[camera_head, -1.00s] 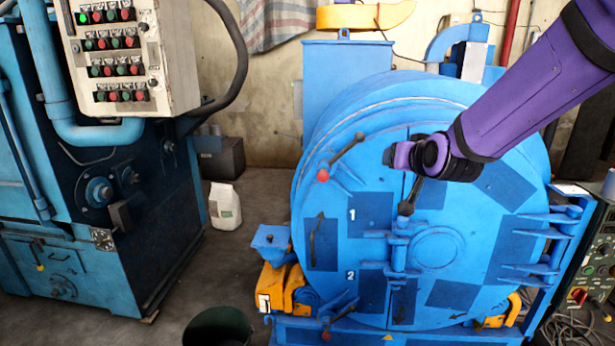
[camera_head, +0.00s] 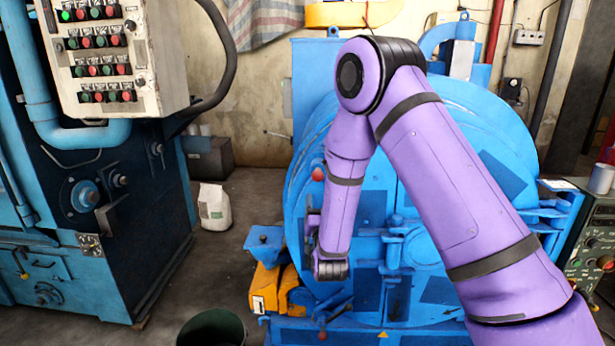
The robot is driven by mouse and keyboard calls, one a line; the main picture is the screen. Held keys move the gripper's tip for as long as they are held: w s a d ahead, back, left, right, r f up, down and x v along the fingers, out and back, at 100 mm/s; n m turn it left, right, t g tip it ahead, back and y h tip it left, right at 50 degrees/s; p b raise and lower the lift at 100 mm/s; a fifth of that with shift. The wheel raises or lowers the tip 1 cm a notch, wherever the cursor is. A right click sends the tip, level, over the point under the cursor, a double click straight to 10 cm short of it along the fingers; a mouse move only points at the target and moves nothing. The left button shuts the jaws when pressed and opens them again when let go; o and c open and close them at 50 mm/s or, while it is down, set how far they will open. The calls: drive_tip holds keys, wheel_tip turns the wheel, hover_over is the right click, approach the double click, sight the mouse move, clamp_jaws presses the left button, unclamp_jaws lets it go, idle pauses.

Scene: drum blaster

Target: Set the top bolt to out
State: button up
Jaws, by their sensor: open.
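The top bolt is the lever at the upper left of the blue drum's round door (camera_head: 375,207). Its red knob (camera_head: 318,174) shows just left of my purple forearm, which hides the rest of the lever. My arm reaches across the door and bends down from its elbow. My gripper (camera_head: 313,225) is only partly seen at the door's left side, below the red knob and beside the dark door handle. It is open, and its fingertips are mostly hidden by my forearm and wrist. I cannot tell whether it touches anything.
A lower red knob (camera_head: 322,335) sits at the drum's bottom left. A blue machine with a button panel (camera_head: 105,55) stands at left. A white bag (camera_head: 214,207) and a dark bin (camera_head: 216,328) are on the floor between them.

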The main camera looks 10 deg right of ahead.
sight(318, 181)
drive_tip(key=x, duration=1)
drive_tip(key=shift+w+a+r, duration=0.1)
drive_tip(key=shift+w+r, duration=0.05)
drive_tip(key=shift+w, duration=0.1)
